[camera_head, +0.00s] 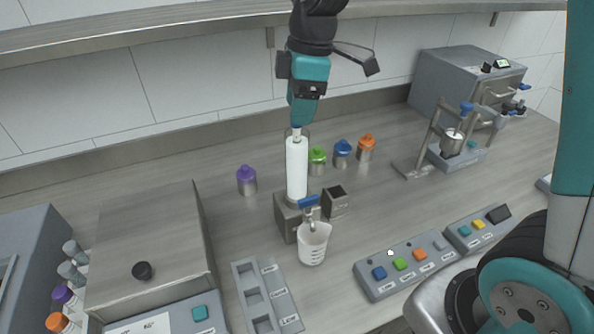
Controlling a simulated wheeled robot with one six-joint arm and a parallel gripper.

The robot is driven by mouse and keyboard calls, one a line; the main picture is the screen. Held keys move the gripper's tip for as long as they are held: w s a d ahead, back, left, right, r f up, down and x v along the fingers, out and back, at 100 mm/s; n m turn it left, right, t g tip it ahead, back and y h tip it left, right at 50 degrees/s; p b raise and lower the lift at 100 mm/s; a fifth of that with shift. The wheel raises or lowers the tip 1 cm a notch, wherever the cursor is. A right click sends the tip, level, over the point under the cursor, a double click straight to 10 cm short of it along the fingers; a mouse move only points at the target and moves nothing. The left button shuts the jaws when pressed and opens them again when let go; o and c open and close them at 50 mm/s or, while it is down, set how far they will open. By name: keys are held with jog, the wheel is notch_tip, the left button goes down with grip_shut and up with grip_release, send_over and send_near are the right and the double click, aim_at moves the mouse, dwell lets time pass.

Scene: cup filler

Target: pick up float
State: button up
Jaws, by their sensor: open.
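A tall white cylinder (297,168) stands upright on the grey filler block (284,222). A thin stem with a small blue tip (297,128) rises from its top; I cannot tell for certain that this is the float. My gripper (301,116) points down directly above the cylinder, its lower end right at the blue tip. The jaws are open; the fingertips are small and partly hidden, so I cannot tell whether they surround the tip or touch it. A white measuring cup (313,244) is under the blue-handled tap (309,201).
Purple (246,180), green (317,160), blue (342,153) and orange (366,146) capped containers stand around the cylinder. A small dark-topped box (336,202) is close on its right. A button panel (405,264) and a compartment tray (266,298) lie in front.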

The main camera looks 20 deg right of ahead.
jog(key=shift+w+a+f, duration=0.1)
jog(key=shift+f, duration=0.65)
jog(key=shift+w+a+f, duration=0.1)
jog(key=shift+f, duration=0.65)
grip_shut()
